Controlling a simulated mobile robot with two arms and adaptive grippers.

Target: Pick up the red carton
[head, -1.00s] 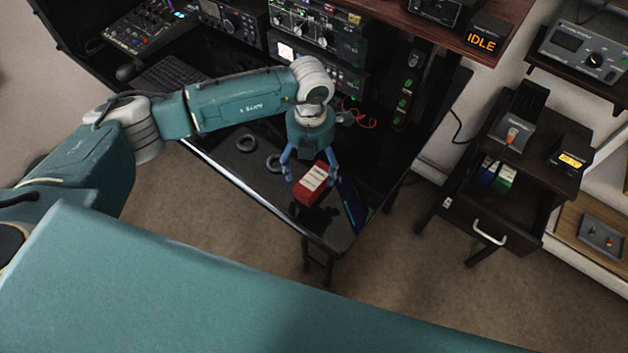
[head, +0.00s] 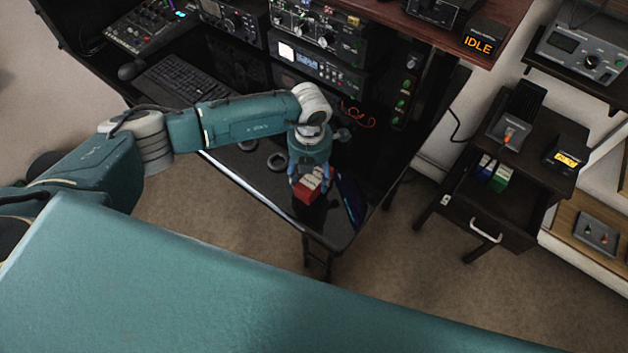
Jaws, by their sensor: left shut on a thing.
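The red carton (head: 304,194), with a white label on top, is at the front right corner of the black desk. My left gripper (head: 310,182) reaches down over it from behind, with its blue fingers on either side of the carton. It is shut on the carton. The fingers cover part of the carton, and I cannot tell whether its underside touches the desk. My right gripper is not in view.
The black desk (head: 268,188) holds two dark rings (head: 277,161) left of the carton and a keyboard (head: 174,78). A blue-edged flat thing (head: 352,200) is close on the right. Radio gear (head: 318,62) stands behind. A dark side cabinet (head: 470,195) is farther right.

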